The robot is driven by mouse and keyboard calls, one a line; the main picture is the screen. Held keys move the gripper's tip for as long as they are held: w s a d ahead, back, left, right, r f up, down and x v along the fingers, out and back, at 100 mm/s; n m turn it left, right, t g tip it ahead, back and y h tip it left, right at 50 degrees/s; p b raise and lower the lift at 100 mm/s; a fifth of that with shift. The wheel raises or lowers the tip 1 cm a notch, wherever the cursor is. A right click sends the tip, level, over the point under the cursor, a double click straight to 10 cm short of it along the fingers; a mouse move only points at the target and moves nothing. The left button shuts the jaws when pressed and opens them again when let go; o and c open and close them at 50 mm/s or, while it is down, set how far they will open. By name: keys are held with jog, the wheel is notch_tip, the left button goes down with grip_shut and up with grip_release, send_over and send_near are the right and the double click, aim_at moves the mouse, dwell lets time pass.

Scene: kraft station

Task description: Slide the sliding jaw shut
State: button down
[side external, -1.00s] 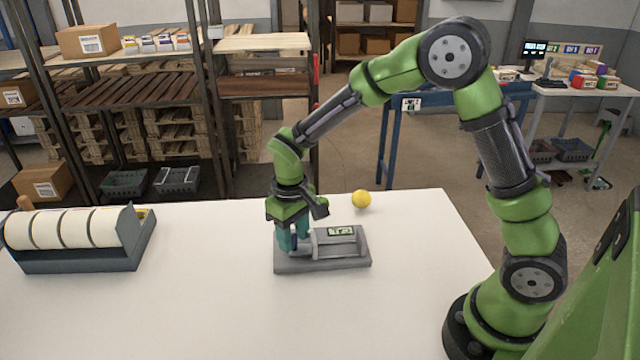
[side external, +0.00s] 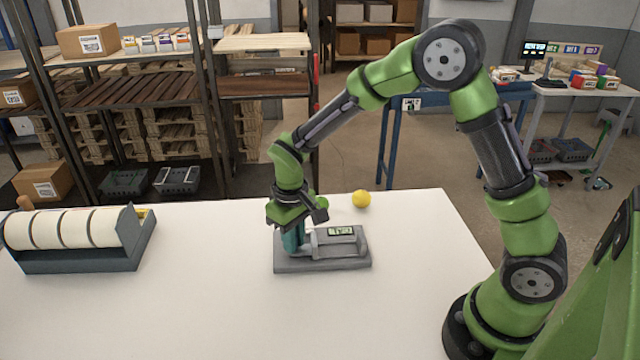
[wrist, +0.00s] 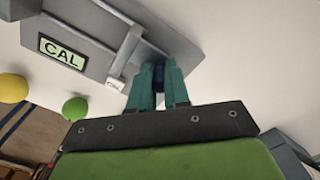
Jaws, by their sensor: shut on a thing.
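The grey clamp-like fixture (side external: 322,264) lies flat on the white table, with a lit CAL label on its raised block. It also shows in the wrist view (wrist: 90,22). A lighter grey bar, seemingly the sliding jaw (wrist: 127,46), crosses the fixture in the wrist view, with a gap between it and the CAL block. My gripper (wrist: 157,80) has its teal fingers closed around a dark blue handle (wrist: 158,76) beside the bar. In the side view my gripper (side external: 292,243) is tilted at the fixture's left end and hides the handle.
A yellow ball (side external: 361,199) and a green ball (side external: 323,202) are behind the fixture. A dark rack of white rolls (side external: 75,228) stands at the table's left. The table in front of the fixture is clear.

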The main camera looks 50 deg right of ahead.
aim_at(338, 250)
jog(key=s+d, duration=0.6)
jog(key=shift+s+d, duration=0.35)
jog(key=shift+d, duration=0.05)
jog(key=c, duration=1.2)
grip_release()
jog(key=shift+o, duration=0.5)
jog(key=shift+r, duration=0.1)
jog(key=shift+r, duration=0.25)
notch_tip(338, 250, up, 16)
jog(key=shift+r, duration=0.15)
